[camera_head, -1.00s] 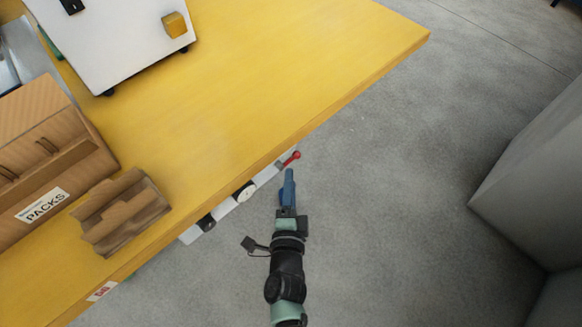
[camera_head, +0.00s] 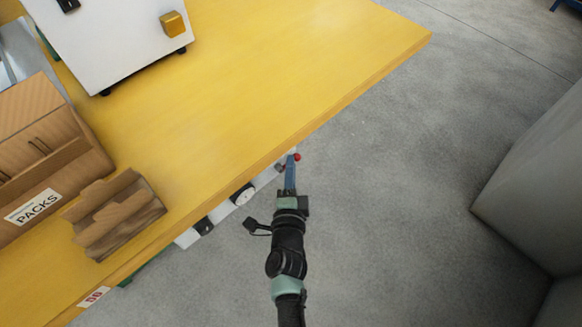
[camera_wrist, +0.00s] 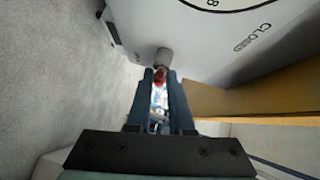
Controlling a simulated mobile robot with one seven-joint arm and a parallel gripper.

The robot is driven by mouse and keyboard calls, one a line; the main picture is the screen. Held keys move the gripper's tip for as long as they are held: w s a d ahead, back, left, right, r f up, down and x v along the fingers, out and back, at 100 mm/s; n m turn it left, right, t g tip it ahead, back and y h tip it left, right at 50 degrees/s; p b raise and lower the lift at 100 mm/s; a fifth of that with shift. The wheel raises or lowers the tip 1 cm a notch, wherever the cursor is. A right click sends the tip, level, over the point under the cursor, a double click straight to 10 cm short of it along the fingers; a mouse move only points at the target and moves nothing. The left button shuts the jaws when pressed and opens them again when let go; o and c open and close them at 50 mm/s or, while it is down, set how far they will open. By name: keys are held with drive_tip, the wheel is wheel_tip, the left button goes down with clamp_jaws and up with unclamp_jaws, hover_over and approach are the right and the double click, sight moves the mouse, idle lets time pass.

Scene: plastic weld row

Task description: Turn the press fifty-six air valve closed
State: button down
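The air valve's red lever with its round knob (camera_head: 297,157) sticks out from the white panel under the table's front edge. In the wrist view the red lever (camera_wrist: 159,77) and its grey stem (camera_wrist: 164,57) are at the fingertips. My gripper (camera_head: 291,160) has reached the lever, and its blue fingers partly cover it in the head view. In the wrist view my gripper (camera_wrist: 161,74) has a gap between its fingers, with the red lever at or between the tips; contact is unclear. The word CLOSED is printed on the panel (camera_wrist: 215,60), right of the stem.
The yellow table (camera_head: 270,70) overhangs the panel. A round white gauge (camera_head: 243,195) and a dark fitting (camera_head: 204,226) sit left of the valve. A PACKS box (camera_head: 75,150) and a brown holder (camera_head: 115,220) stand on the table. The floor at right is clear up to a grey cabinet (camera_head: 535,180).

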drive_tip(key=shift+d+f+t+b, duration=0.15)
drive_tip(key=shift+t+b, duration=0.15)
drive_tip(key=shift+b, duration=0.85)
drive_tip(key=shift+s+a+r+n+t+y+b, duration=0.25)
drive_tip(key=shift+n+t+y+b, duration=1)
drive_tip(key=shift+n+y+b, duration=2)
drive_tip(key=shift+s+a+r+n+t+y+b, duration=0.3)
drive_tip(key=shift+n+t+y+b, duration=1)
drive_tip(key=shift+n+b, duration=3.7)
drive_tip(key=shift+w+a+r+n+t+y+b, duration=0.3)
drive_tip(key=shift+n+t+y+b, duration=0.85)
drive_tip(key=shift+n+y+b, duration=2.8)
drive_tip(key=shift+s+d+r+m+h+b, duration=0.1)
drive_tip(key=shift+s+m+h+b, duration=0.05)
drive_tip(key=shift+h+b, duration=0.45)
drive_tip(key=shift+s+r+m+h+b, duration=0.1)
drive_tip(key=shift+s+m+h+b, duration=0.05)
drive_tip(key=shift+h+b, duration=0.4)
drive_tip(key=c, duration=0.9)
unclamp_jaws()
drive_tip(key=shift+o, duration=0.2)
drive_tip(key=shift+f, duration=0.2)
